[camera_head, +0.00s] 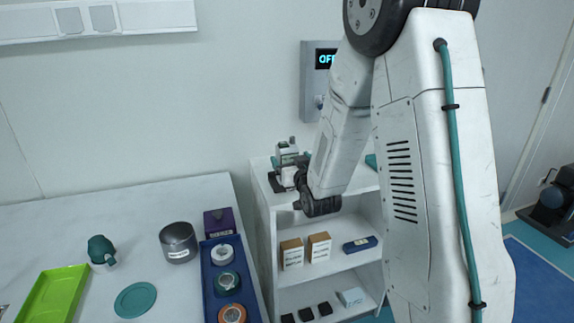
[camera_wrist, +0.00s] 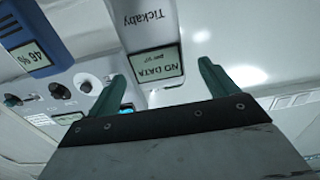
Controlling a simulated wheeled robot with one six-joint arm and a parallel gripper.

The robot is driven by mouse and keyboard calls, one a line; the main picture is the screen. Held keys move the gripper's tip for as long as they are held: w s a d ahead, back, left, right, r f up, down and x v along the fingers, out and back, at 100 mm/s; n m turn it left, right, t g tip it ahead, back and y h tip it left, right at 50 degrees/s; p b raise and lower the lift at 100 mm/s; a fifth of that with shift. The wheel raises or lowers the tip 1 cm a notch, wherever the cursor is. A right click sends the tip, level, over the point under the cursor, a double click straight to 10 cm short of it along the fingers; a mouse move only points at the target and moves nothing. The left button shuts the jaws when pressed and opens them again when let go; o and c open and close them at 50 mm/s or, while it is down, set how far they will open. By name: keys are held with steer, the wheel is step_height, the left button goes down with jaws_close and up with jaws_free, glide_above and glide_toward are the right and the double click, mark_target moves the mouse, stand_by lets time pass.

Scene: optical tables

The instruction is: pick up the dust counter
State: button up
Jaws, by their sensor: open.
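A pale device marked "Tickaby", with a small screen reading "NO DATA" and a unit that looks like "per m³", appears to be the dust counter (camera_wrist: 150,32). It shows upside down in the wrist view, at the top middle. My gripper (camera_wrist: 162,84) has two teal fingers spread apart. The lower end of the device, with its screen, shows between and beyond the fingertips; no grip on it shows. I cannot tell how far it is from the fingers. In the head view, my arm reaches to the top of a white shelf unit and hides part of what stands there.
A blue device reading "46 %" (camera_wrist: 28,45) is close by at left in the wrist view, near a panel with knobs (camera_wrist: 75,90). The white shelf unit (camera_head: 262,215) holds boxes. A table (camera_head: 70,210) at left carries a blue tray (camera_head: 211,300) and a grey pot (camera_head: 178,243).

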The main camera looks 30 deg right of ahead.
steer(key=w, duration=0.2)
steer(key=w+d, duration=0.1)
steer(key=w, duration=0.3)
steer(key=shift+w+d+r, duration=0.1)
steer(key=shift+w+d, duration=0.15)
steer(key=shift+w, duration=0.05)
steer(key=c, duration=1.4)
